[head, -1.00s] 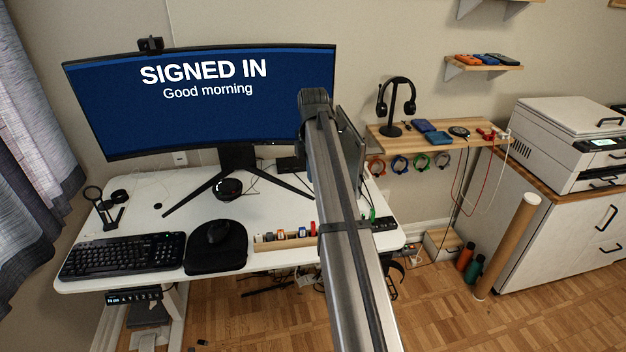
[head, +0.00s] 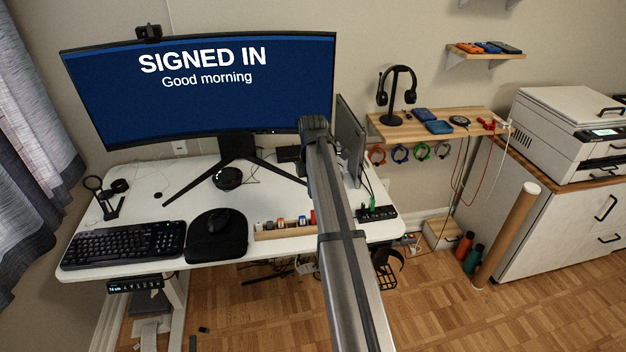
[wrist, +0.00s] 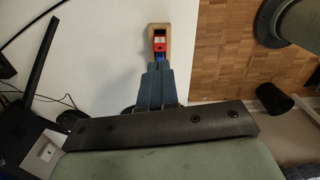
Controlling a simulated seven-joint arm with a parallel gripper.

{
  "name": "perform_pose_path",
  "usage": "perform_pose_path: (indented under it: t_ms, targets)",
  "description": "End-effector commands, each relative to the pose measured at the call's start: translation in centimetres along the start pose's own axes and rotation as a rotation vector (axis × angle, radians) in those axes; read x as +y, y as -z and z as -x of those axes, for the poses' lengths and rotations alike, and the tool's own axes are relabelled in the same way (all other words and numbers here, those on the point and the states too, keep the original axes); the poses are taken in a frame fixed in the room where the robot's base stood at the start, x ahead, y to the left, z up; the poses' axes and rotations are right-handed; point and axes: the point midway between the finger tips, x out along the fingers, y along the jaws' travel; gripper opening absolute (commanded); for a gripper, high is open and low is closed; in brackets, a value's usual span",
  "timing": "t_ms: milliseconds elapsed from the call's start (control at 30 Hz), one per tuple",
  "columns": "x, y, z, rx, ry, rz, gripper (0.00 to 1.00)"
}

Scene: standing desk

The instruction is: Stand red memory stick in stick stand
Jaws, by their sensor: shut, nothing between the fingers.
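My gripper (wrist: 159,70) is in the wrist view, its dark fingers shut and empty over the desk edge. Just beyond the fingertips is the end of a narrow wooden stand (wrist: 167,32). A red piece (wrist: 160,47) and a blue piece (wrist: 159,57) show in it, the blue one nearest the fingertips. In the head view the wooden stand (head: 284,235) lies along the front of the desk with several small coloured pieces, and an upright red piece (head: 313,217) is at its right end. I cannot tell for certain which red piece is the memory stick. My arm hides the gripper there.
The white desk (head: 155,205) carries a keyboard (head: 120,244), a mouse on a black mat (head: 216,240) and a monitor (head: 200,90). A black strip (head: 378,213) with a green piece is right of my arm. A wall shelf (head: 390,130) holds headphones and blue items.

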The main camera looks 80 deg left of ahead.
Motion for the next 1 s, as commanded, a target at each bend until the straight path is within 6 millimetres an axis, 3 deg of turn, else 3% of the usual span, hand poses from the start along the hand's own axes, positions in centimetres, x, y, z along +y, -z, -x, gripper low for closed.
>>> perform_pose_path:
  t_ms: [600, 1000]
  targets:
    - [0.0, 0.0, -5.2, 0.000, 0.001, 0.000, 0.00]
    - [0.0, 0.0, -5.7, 0.000, 0.000, 0.000, 0.00]
